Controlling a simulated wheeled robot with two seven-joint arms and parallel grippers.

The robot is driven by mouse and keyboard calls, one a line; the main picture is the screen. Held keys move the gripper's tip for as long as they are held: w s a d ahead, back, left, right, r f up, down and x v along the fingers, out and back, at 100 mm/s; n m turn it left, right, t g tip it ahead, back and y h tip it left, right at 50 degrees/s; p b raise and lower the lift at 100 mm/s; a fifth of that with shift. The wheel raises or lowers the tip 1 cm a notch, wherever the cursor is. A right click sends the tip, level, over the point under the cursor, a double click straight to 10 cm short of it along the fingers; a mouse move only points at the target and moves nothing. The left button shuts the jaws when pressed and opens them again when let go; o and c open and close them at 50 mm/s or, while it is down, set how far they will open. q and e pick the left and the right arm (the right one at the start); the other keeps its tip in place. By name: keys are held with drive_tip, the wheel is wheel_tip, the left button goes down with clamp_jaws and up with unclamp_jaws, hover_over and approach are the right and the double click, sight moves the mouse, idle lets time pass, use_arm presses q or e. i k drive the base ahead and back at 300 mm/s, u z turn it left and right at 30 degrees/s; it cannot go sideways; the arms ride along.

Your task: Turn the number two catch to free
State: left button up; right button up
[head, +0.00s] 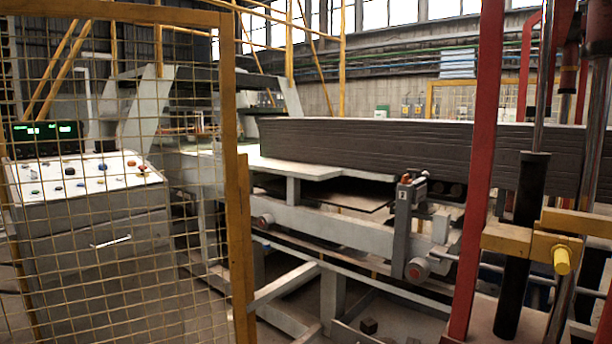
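A grey upright post (403,230) stands at the near side of the machine, right of centre. It carries a small white label (403,195) with a dark mark that may be a 2, too small to read surely. A small orange-red part (406,178) sits at its top, beside grey fittings. This may be the number two catch; its setting cannot be told. A round knob with a reddish face (417,268) is at the post's foot, and a similar knob (265,220) is further left. Neither of my grippers shows in the head view.
A yellow-framed mesh fence (243,230) stands close on the left, before a control console (80,185). A red upright (478,170) and a yellow bracket (508,238) with dark rods stand close on the right. A long stack of dark grey slabs (400,145) lies behind the post.

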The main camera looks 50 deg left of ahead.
sight(405, 181)
drive_tip(key=u, duration=1.9)
drive_tip(key=i, duration=2)
drive_tip(key=z, duration=0.9)
drive_tip(key=i, duration=0.25)
drive_tip(key=z, duration=0.05)
